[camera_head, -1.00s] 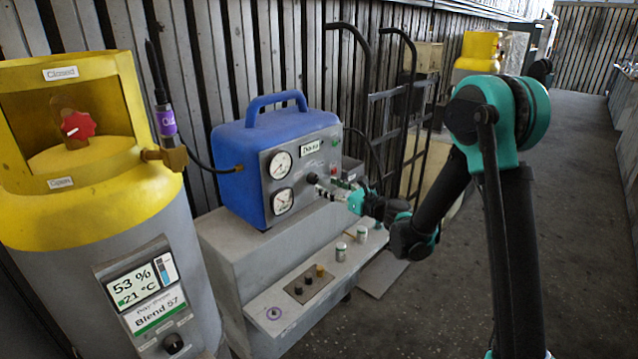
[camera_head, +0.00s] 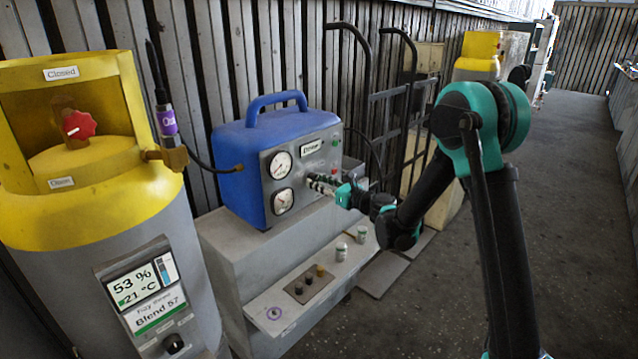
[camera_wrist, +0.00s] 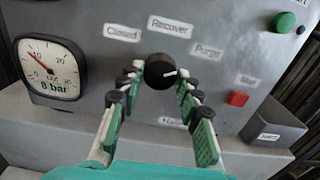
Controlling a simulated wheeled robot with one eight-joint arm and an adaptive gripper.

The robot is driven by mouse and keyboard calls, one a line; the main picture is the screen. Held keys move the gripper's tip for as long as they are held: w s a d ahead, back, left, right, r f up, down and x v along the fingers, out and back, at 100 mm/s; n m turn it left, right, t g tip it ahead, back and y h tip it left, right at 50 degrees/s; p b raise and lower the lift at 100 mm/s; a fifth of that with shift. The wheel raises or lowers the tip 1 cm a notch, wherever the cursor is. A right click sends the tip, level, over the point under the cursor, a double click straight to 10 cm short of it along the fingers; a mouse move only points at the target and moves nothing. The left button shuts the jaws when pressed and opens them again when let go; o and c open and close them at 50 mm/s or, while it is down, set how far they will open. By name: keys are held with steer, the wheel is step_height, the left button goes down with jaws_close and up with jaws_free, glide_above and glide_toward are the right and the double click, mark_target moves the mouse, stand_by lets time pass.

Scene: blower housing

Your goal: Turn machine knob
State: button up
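The machine is a blue box (camera_head: 238,150) with a handle on top and a grey front panel, standing on a grey cabinet. Its black knob (camera_wrist: 159,70) shows in the wrist view, with a white pointer line aimed right, toward the Purge label (camera_wrist: 207,51). Labels Closed (camera_wrist: 122,33) and Recover (camera_wrist: 169,27) are above it. My gripper (camera_wrist: 156,84) is open, its two green fingers on either side of the knob. I cannot tell whether the fingertips touch it. In the head view my gripper (camera_head: 322,184) is at the panel and hides the knob.
A gauge (camera_wrist: 51,69) is left of the knob; a red button (camera_wrist: 237,98) and a green button (camera_wrist: 284,22) are right. A yellow-topped tank (camera_head: 75,225) stands at left. A hand truck (camera_head: 385,125) stands behind.

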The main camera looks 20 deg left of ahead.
steer(key=shift+c, duration=1.4)
steer(key=shift+n, duration=0.3)
steer(key=n, duration=0.9)
steer(key=shift+n, duration=0.4)
steer(key=n, duration=0.3)
steer(key=shift+n, duration=0.3)
steer(key=n, duration=0.5)
steer(key=shift+r+n, duration=0.1)
steer(key=shift+n, duration=2.4)
steer(key=shift+w, duration=0.1)
